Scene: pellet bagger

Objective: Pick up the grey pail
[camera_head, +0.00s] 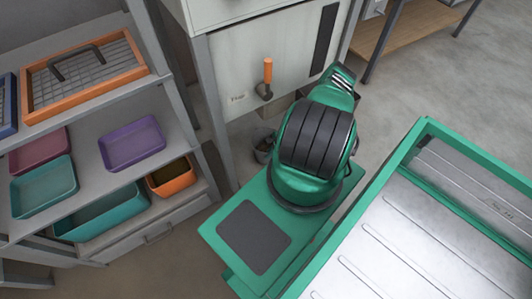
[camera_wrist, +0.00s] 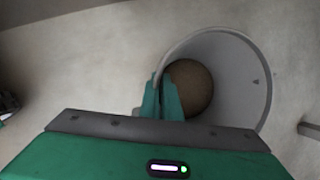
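The grey pail (camera_wrist: 238,72) fills the upper right of the wrist view, seen from above, with brown contents at its bottom. In the head view the pail (camera_head: 262,152) is low beside the machine's leg, partly hidden by my arm. My gripper (camera_wrist: 161,88) has its two teal fingers at the pail's left rim, one outside and one inside the wall. The fingers are close together with the rim between them, so they look shut on it. I cannot tell whether the pail touches the floor.
A pale machine cabinet (camera_head: 265,60) with an orange-handled lever (camera_head: 267,72) stands behind the pail. A shelf at left holds a purple tray (camera_head: 132,144), an orange bin (camera_head: 172,178) and other trays. Open concrete floor (camera_head: 440,75) lies at upper right.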

